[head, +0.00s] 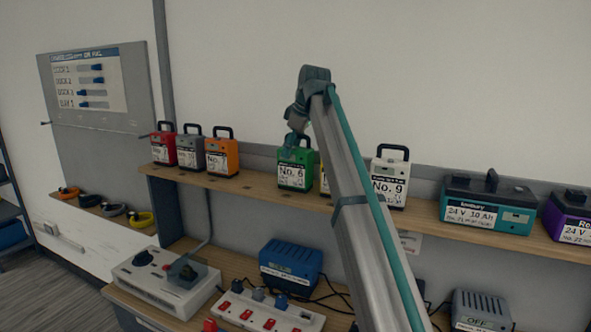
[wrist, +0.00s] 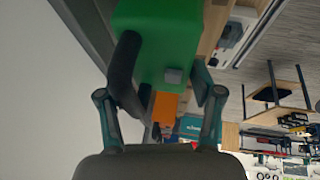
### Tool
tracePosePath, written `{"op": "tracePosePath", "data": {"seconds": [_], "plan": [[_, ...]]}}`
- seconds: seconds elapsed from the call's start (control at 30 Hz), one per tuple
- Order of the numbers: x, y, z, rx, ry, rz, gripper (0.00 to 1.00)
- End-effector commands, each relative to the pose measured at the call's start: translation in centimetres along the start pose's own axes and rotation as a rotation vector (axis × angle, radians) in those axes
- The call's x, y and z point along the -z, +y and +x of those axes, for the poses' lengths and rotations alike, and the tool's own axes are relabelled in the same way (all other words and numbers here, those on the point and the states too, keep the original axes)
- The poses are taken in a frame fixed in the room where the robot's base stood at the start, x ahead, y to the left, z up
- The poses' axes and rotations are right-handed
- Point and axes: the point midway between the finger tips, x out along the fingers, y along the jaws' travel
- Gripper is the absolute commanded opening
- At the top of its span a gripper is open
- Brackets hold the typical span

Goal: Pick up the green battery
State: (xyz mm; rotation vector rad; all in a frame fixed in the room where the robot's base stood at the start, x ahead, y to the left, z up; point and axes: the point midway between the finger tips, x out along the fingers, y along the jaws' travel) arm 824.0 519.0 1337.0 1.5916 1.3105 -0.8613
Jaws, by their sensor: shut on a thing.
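The green battery (head: 293,174), labelled No. 6, is upright at the wooden shelf in the head view. My gripper (head: 292,143) is at its top from above and hides its handle. In the wrist view the green battery body (wrist: 160,40) fills the upper middle, with its black handle (wrist: 124,68) between the fingers of my gripper (wrist: 160,88). The gripper is shut on this handle. I cannot tell whether the battery's base touches the shelf.
Red (head: 163,147), grey (head: 190,150) and orange (head: 222,156) batteries stand left on the shelf (head: 250,184). A white No. 9 battery (head: 390,182) stands right. My arm partly covers another battery. A teal battery (head: 487,207) is farther right. Chargers fill the bench below.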

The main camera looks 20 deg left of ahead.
Motion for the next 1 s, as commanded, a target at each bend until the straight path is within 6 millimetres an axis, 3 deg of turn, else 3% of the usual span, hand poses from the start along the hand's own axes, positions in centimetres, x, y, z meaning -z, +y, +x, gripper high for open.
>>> {"op": "tracePosePath", "data": {"seconds": [0.03, 0.23, 0.67, 1.0], "plan": [[0.0, -0.1, 0.0, 0.001, -0.001, -0.001, 0.32], [0.0, -0.1, 0.0, 0.002, -0.001, -0.001, 0.0], [0.3, 0.2, -0.7, -0.001, 0.002, -0.002, 0.0], [2.0, 1.1, -4.3, -0.002, 0.003, -0.002, 0.0]]}}
